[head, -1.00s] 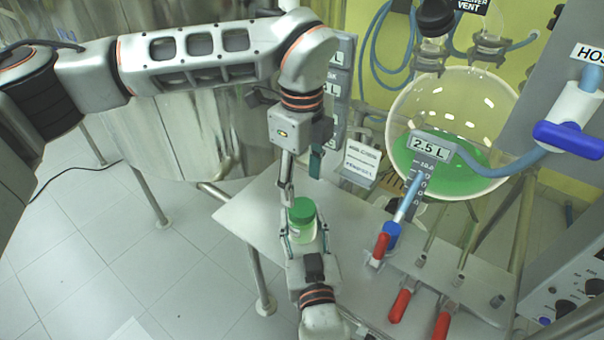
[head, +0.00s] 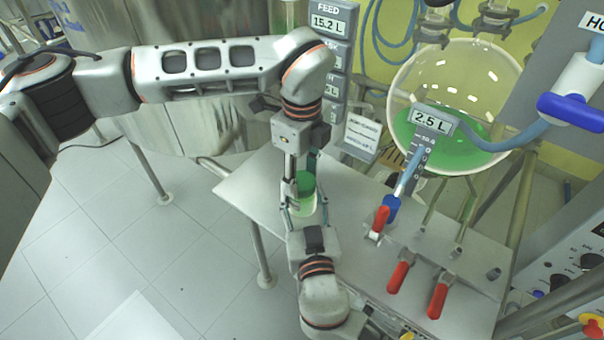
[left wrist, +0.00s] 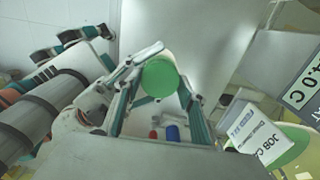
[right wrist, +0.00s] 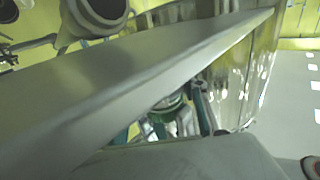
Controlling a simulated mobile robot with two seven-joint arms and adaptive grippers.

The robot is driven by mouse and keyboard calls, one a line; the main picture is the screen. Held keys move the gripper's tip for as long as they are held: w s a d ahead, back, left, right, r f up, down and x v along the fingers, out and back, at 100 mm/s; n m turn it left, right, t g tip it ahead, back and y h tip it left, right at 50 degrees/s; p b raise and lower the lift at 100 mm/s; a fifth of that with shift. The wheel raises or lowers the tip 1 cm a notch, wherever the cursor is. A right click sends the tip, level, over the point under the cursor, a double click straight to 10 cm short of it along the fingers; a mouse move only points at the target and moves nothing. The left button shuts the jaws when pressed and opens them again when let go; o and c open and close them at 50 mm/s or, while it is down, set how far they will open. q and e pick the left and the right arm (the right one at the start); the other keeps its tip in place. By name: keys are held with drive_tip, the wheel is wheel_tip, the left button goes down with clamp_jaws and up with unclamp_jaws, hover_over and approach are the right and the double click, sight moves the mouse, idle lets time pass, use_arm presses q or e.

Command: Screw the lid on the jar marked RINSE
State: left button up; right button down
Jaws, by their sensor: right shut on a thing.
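A clear jar (head: 304,208) with a green lid (head: 306,182) on top is upright above the grey bench; no marking on it is readable. My right gripper (head: 304,217) comes in from the front and is shut on the jar's glass body. My left gripper (head: 303,178) points down from above, its open fingers on either side of the lid. In the left wrist view the round lid (left wrist: 160,77) lies between the fingertips; I cannot tell whether they touch it. In the right wrist view a grey surface and my gripper hide most of the jar.
The grey bench (head: 345,215) is clear just right of the jar. Red-handled valves (head: 398,277) and a blue-and-red fitting (head: 381,218) stand farther right. A glass vessel with green liquid (head: 450,110) is behind. A display column (head: 332,60) and a white card (head: 361,137) stand at the back.

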use_arm(q)
drive_tip(key=m, duration=0.3)
drive_tip(key=shift+m, duration=0.4)
drive_tip(key=shift+c, duration=0.4)
drive_tip(key=m, duration=0.7)
drive_tip(key=shift+m, duration=0.4)
drive_tip(key=m, duration=1.9)
drive_tip(key=o, duration=1.2)
